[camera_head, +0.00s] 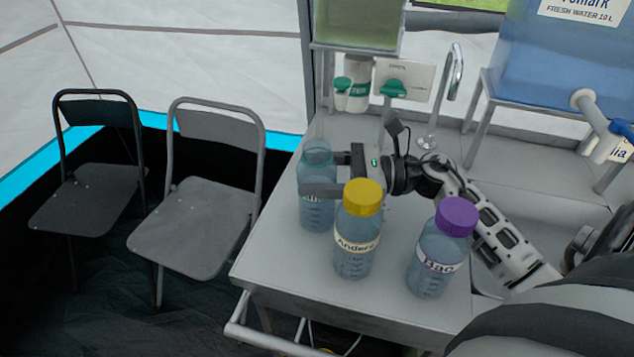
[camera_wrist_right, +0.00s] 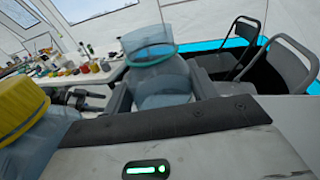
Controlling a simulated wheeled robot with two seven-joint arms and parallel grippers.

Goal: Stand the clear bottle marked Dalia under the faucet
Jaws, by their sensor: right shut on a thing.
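A clear bluish bottle with an open, uncapped top (camera_head: 318,215) is upright at the counter's left edge. Its label is mostly covered by my finger, so I cannot read its name. My right gripper (camera_head: 322,174) is shut around its middle. The wrist view shows the bottle's green-rimmed mouth (camera_wrist_right: 152,54) between the fingers (camera_wrist_right: 162,92). I cannot tell whether its base touches the counter. A chrome faucet (camera_head: 453,75) stands at the back of the counter. At the right edge, a white label ending in "lia" (camera_head: 611,150) shows beside a white and blue tap (camera_head: 588,103). My left gripper is not in view.
A yellow-capped bottle marked Anders (camera_head: 353,262) stands close in front of my gripper. A purple-capped bottle marked Bao (camera_head: 434,262) is to its right. A blue water tank (camera_head: 540,65) stands on a rack at back right. Two folding chairs (camera_head: 195,225) are left of the counter (camera_head: 300,262).

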